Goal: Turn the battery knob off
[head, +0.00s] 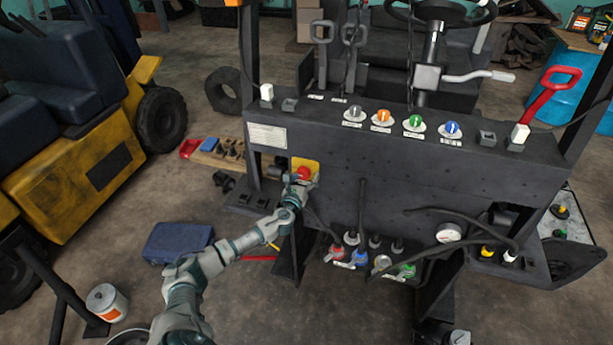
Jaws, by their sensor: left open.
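A red knob (303,172) sits on a yellow plate (311,163) at the left of the forklift's dark front panel. It looks like the battery knob, but no label on it can be read. My left gripper (301,182) is open and right at the red knob, just below and in front of it. The gripper hides the knob's lower part, and I cannot tell whether the fingers touch it. My right gripper is not in view.
Several coloured knobs, among them an orange one (382,117) and a green one (415,122), line the dashboard top. A red lever (546,97) stands at the right. Hoses and coloured valves (360,257) hang below the panel. A blue toolbox (178,243) lies on the floor.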

